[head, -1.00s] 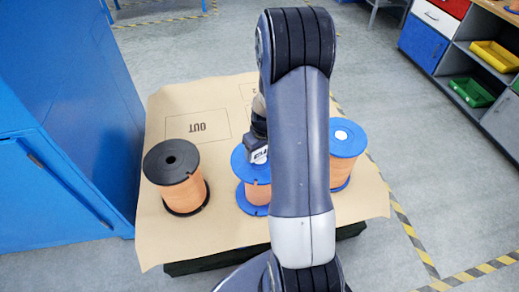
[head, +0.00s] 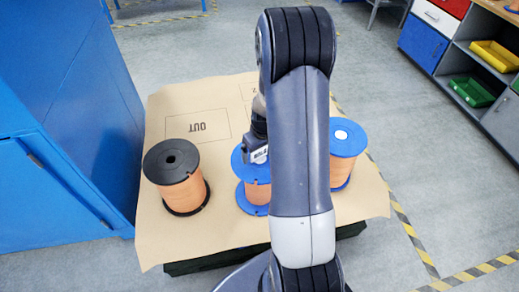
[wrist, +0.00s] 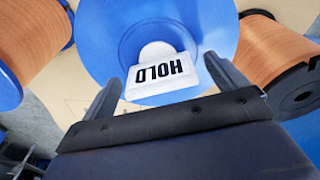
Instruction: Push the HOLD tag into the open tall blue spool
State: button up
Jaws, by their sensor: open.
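The white HOLD tag (wrist: 163,78) is at the middle of the blue top flange (wrist: 105,35) of the middle spool in the wrist view, with a rounded white part behind it. Its lettering reads upside down. My gripper (wrist: 162,68) is open, with one finger on each side of the tag; I cannot tell if either touches it. In the head view the tag (head: 259,155) shows at my gripper (head: 254,142), over the middle blue spool (head: 252,197). My arm hides part of this spool. The tag covers the spool's centre, so its hole and the tag's depth are hidden.
A black-flanged spool (head: 172,160) with an open hole stands to the left in the head view. Another blue spool (head: 345,145) with a white piece at its centre stands to the right. The brown sheet (head: 165,235) is bare in front. A blue cabinet (head: 60,130) stands at left.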

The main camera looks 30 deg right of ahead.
notch_tip(320, 180, up, 11)
jog(key=s+p, duration=0.1)
jog(key=shift+s+f, duration=0.15)
jog(key=shift+s, duration=0.15)
dwell(0.4)
jog(key=f, duration=0.3)
jog(key=w+f, duration=0.1)
jog(key=f, duration=0.3)
jog(key=f+b, duration=0.1)
jog(key=f, duration=0.2)
jog(key=shift+w+f, duration=0.3)
jog(key=shift+r+p, duration=0.3)
jog(key=shift+p, duration=0.05)
jog(key=shift+f, duration=0.1)
